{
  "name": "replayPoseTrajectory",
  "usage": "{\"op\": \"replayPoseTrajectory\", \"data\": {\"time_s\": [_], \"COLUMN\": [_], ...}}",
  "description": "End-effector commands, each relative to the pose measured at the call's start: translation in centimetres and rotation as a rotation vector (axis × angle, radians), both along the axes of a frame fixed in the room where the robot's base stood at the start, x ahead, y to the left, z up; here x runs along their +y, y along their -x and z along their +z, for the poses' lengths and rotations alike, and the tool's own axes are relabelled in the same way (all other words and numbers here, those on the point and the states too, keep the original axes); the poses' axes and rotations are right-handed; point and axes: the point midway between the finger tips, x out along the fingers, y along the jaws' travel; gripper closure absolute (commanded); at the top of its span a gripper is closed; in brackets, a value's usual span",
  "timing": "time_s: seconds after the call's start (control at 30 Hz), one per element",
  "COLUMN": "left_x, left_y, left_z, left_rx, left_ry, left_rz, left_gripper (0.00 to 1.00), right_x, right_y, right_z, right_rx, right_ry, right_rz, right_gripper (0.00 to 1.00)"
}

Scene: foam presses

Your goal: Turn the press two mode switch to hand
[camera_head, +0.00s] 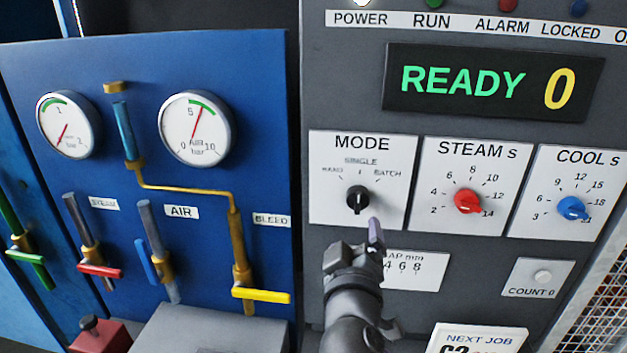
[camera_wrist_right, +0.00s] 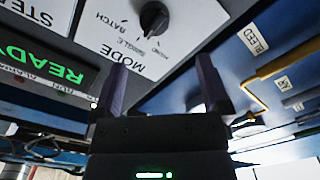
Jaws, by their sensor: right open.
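The mode switch (camera_head: 357,199) is a black knob on a white MODE plate (camera_head: 325,212) with HAND at left, SINGLE at top and BATCH at right. Its pointer is too small to read surely. My right gripper (camera_head: 376,236) is just below and right of the knob, apart from it, and hides the plate's lower edge. In the right wrist view the knob (camera_wrist_right: 154,18) shows upside down, beyond the two spread dark fingers (camera_wrist_right: 162,80), with nothing between them. No press number shows. My left gripper is out of view.
A red STEAM knob (camera_head: 468,201) and a blue COOL knob (camera_head: 572,208) sit to the right. The display (camera_head: 490,84) reads READY 0. At left, a blue panel (camera_head: 262,75) carries gauges, pipes and a yellow BLEED handle (camera_head: 261,295). A counter (camera_head: 405,268) lies behind my gripper.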

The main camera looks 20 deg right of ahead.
Motion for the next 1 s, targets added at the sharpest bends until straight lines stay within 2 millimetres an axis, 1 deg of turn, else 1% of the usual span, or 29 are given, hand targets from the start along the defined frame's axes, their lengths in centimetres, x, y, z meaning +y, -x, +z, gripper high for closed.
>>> {"op": "replayPoseTrajectory", "data": {"time_s": [0.07, 0.13, 0.33, 0.4, 0.5, 0.63, 0.87, 0.97, 1.0], "left_x": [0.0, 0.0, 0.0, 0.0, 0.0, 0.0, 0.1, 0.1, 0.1], "left_y": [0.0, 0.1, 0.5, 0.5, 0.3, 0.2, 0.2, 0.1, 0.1], "left_z": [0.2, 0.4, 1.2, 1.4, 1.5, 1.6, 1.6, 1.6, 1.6], "left_rx": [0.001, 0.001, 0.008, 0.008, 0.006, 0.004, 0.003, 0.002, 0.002], "left_ry": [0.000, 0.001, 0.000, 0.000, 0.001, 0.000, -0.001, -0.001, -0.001], "left_rz": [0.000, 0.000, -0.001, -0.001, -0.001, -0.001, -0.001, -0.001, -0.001], "left_gripper": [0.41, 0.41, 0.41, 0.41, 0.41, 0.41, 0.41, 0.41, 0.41], "right_x": [-0.2, -0.7, -3.3, -4.0, -4.7, -5.2, -5.2, -5.2, -5.2], "right_y": [-0.2, -1.0, -5.2, -6.3, -7.6, -8.3, -8.4, -8.4, -8.4], "right_z": [0.5, 0.5, 0.6, 0.5, 0.4, 0.3, 0.2, 0.2, 0.2], "right_rx": [-0.008, -0.007, -0.007, -0.006, -0.006, -0.005, -0.006, -0.005, -0.005], "right_ry": [0.001, 0.003, 0.004, 0.001, 0.002, 0.001, -0.001, 0.000, 0.000], "right_rz": [-0.003, -0.003, -0.005, -0.004, -0.003, -0.002, -0.001, -0.001, -0.001], "right_gripper": [0.03, 0.03, 0.03, 0.03, 0.03, 0.03, 0.03, 0.22, 0.31]}}
